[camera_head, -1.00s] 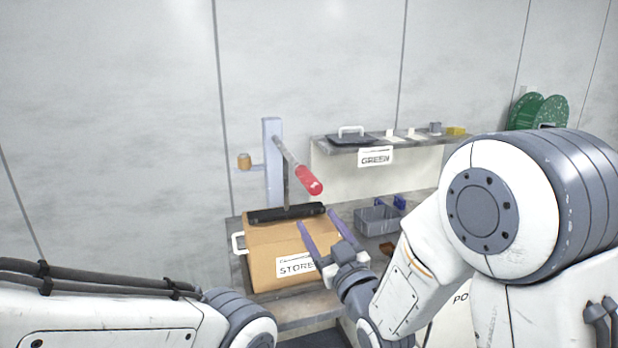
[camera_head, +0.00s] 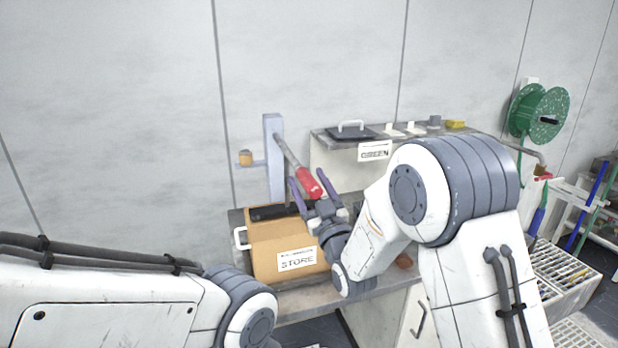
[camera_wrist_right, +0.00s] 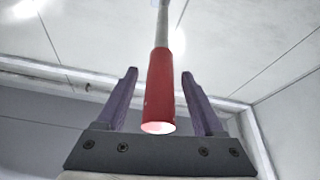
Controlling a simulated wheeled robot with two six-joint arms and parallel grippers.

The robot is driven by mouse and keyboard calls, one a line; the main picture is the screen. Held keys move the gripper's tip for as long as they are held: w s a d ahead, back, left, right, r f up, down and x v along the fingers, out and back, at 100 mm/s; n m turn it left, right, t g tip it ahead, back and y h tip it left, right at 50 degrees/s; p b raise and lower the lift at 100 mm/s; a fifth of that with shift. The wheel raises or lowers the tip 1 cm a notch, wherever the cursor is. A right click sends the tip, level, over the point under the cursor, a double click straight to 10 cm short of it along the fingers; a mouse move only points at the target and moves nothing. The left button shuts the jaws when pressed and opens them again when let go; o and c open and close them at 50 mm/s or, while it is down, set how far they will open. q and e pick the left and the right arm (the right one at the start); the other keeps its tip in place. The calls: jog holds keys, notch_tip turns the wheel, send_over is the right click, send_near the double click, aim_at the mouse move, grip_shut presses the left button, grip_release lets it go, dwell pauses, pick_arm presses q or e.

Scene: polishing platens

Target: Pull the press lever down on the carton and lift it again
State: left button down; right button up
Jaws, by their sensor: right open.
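The press lever has a red handle (camera_head: 309,183) on a grey rod that slants down toward me from a pale blue-grey post (camera_head: 273,160). The carton (camera_head: 262,247), brown with a STORE label, sits under the black press bar (camera_head: 273,211). My right gripper (camera_head: 308,182) is open, with its purple fingers on either side of the red handle. In the right wrist view the handle (camera_wrist_right: 159,95) stands between the two fingers (camera_wrist_right: 158,85), with a gap visible on each side. My left arm shows at the lower left; its gripper is out of view.
A raised shelf (camera_head: 325,147) with a GREEN label, a black lidded item (camera_head: 352,133) and small blocks stands behind at the right. A green reel (camera_head: 541,112) hangs on the wall. A rack (camera_head: 560,275) stands at the far right. A white handle (camera_head: 240,238) is left of the carton.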

jog(key=shift+c, duration=0.3)
grip_shut()
dwell(1.2)
